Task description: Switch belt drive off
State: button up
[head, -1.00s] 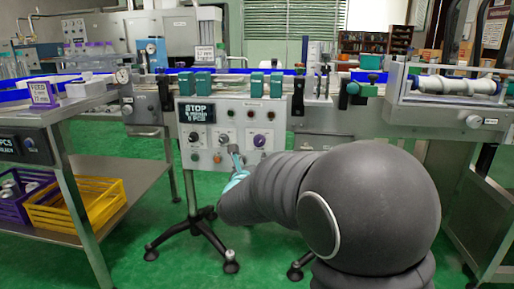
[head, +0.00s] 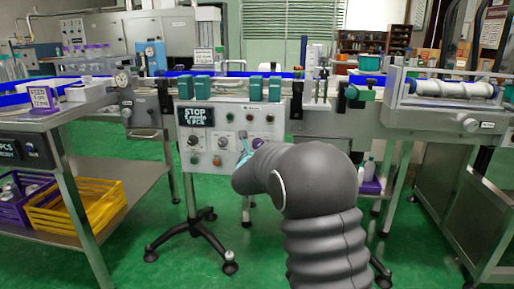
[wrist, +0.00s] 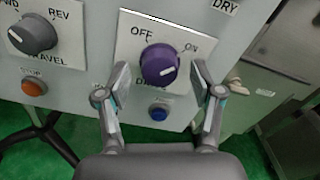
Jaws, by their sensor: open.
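The purple drive knob (wrist: 160,65) sits on a white plate marked OFF at upper left and ON at right. Its pale pointer line lies toward the ON side. My gripper (wrist: 163,82) is open, with one finger on each side of the knob. The fingers look apart from it, though the depth is hard to judge. In the head view my gripper (head: 246,151) is at the panel's lower right, partly hidden by my arm.
A blue button (wrist: 159,113) is just below the knob. The grey travel knob (wrist: 33,34) and an orange stop button (wrist: 34,87) are to the left. The panel display (head: 196,115) reads STOP. A steel cart (head: 100,190) with crates stands at left.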

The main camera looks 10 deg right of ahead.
jog(key=shift+w, duration=0.1)
jog(key=c, duration=1.1)
jog(key=shift+c, duration=0.2)
jog(key=shift+f+n+b, duration=0.1)
jog(key=shift+n+b, duration=0.3)
jog(key=shift+b, duration=0.05)
jog(key=shift+f+n+b, duration=0.1)
jog(key=shift+n+b, duration=0.8)
jog(key=shift+b, duration=0.1)
jog(key=n+b, duration=0.2)
jog(key=n, duration=0.8)
jog(key=shift+r+n, duration=0.25)
jog(key=shift+n, duration=0.15)
jog(key=n+p, duration=0.1)
jog(key=n, duration=0.3)
jog(key=shift+n, duration=0.4)
